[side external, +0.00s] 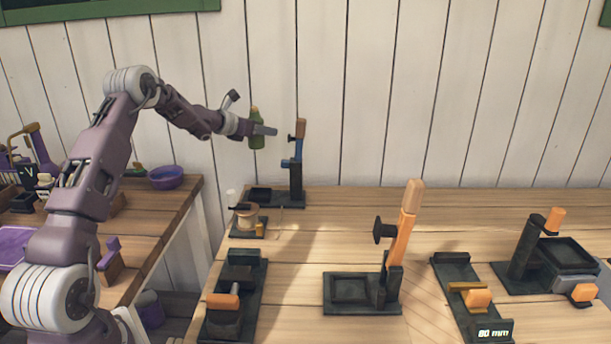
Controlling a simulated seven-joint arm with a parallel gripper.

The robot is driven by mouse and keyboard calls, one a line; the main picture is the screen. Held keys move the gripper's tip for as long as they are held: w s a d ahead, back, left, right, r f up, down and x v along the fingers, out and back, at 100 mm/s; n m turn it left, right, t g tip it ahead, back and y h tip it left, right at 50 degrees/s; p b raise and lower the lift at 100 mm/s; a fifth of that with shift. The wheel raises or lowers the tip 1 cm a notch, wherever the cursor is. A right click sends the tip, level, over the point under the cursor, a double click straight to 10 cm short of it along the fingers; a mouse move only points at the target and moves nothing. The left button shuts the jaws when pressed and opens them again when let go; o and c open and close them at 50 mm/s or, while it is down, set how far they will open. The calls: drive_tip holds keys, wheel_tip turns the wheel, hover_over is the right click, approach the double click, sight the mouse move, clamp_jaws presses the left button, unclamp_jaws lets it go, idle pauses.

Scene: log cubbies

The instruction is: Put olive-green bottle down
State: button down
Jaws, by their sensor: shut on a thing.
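My gripper (262,130) is shut on the olive-green bottle (256,140). The bottle is upright and held in the air above the far left part of the wooden workbench (330,215). It is left of a dark stand with a blue and orange upright handle (298,150). The gap in depth between bottle and stand cannot be told. Parts of the bottle are hidden by the gripper fingers.
Below are a small dark holder with a spool (246,217) and a white thing. Several dark fixtures with orange handles, one tall (404,225), stand across the bench. A second table with a purple bowl (166,178) is at left. Bare wood lies mid-bench.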

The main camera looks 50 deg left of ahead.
drive_tip(key=w+d+r+m+h, duration=0.1)
drive_tip(key=d+r+m+h, duration=0.1)
drive_tip(key=r, duration=0.5)
drive_tip(key=d+r+m+h, duration=0.2)
drive_tip(key=r+h, duration=0.1)
drive_tip(key=r, duration=0.3)
drive_tip(key=w+d+f, duration=0.1)
drive_tip(key=w+d, duration=0.2)
drive_tip(key=d, duration=1.2)
drive_tip(key=w+d+f, duration=0.2)
drive_tip(key=w+d, duration=0.2)
drive_tip(key=d, duration=1.1)
drive_tip(key=w+d+f, duration=0.1)
drive_tip(key=w+d, duration=0.2)
drive_tip(key=d, duration=1.3)
drive_tip(key=s+d+f+y, duration=0.15)
drive_tip(key=d+f, duration=0.25)
drive_tip(key=d, duration=0.4)
drive_tip(key=s+d+f, duration=0.3)
drive_tip(key=d, duration=0.5)
drive_tip(key=s+a+f+n+g+y, duration=0.2)
drive_tip(key=s+a+f+n+y, duration=0.6)
drive_tip(key=f, duration=0.3)
drive_tip(key=shift+y, duration=0.35)
drive_tip(key=f, duration=0.6)
drive_tip(key=d+f, duration=0.1)
drive_tip(key=f, duration=0.2)
drive_tip(key=shift+d+f, duration=0.1)
drive_tip(key=shift+f, duration=0.25)
drive_tip(key=shift+f, duration=0.1)
